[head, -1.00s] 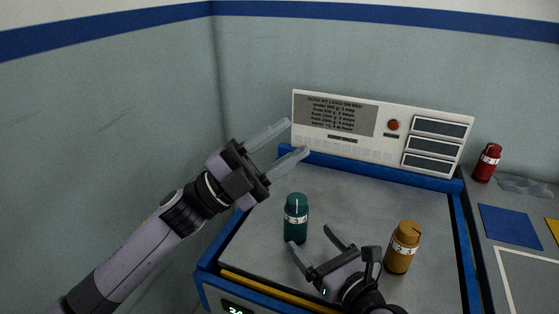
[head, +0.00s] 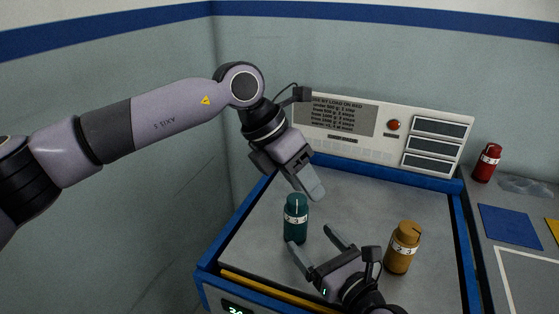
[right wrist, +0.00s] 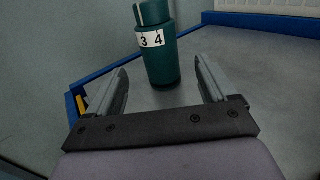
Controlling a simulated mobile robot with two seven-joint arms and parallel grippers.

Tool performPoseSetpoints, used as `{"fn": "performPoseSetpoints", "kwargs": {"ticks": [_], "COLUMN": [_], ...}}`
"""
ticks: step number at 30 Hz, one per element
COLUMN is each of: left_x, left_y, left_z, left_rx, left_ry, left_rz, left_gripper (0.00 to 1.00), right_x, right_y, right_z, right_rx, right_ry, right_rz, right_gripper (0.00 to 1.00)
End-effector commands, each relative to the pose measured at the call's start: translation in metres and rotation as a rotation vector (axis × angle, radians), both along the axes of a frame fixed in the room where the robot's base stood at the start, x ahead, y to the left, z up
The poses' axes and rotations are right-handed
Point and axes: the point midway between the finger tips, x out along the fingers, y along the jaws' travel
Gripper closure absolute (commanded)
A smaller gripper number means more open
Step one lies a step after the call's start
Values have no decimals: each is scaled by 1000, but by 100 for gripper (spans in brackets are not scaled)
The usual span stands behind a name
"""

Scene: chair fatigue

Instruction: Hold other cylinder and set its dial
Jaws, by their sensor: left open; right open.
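A teal cylinder (head: 295,222) with a white number band and a dial top stands upright on the grey bed. It also shows in the right wrist view (right wrist: 162,62), between and beyond my right fingers, with 3 and 4 on its band. An orange-brown cylinder (head: 402,250) with a similar band stands upright to its right. My left gripper (head: 314,190) is open and empty, pointing down just above and behind the teal cylinder's top. My right gripper (head: 317,251) is open and empty, low over the bed, its fingertips close to the teal cylinder but not around it.
A white panel (head: 440,126) with a printed sign and a red button (head: 393,125) stands behind the bed. A red cylinder (head: 486,163) stands on the side surface at right, near a blue square (head: 510,226). The bed has a raised blue rim (head: 236,226).

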Motion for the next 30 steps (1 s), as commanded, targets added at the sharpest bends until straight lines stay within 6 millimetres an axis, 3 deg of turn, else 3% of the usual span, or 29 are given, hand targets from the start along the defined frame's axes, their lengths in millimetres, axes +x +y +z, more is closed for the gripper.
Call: {"fn": "performPoseSetpoints", "kwargs": {"ticks": [3, 9, 30], "left_x": [19, 33, 33], "left_y": [22, 41, 42], "left_z": [7, 14, 14], "left_rx": [133, 237, 240], "left_ry": [-88, -151, -153], "left_rz": [23, 47, 47], "left_gripper": [57, 57, 57], "right_x": [0, 1, 57], "right_y": [0, 1, 40], "right_z": [0, 0, 0], "right_rx": [0, 0, -1], "right_ry": [0, 0, -1], "right_rz": [0, 0, 1], "right_gripper": [16, 16, 16]}}
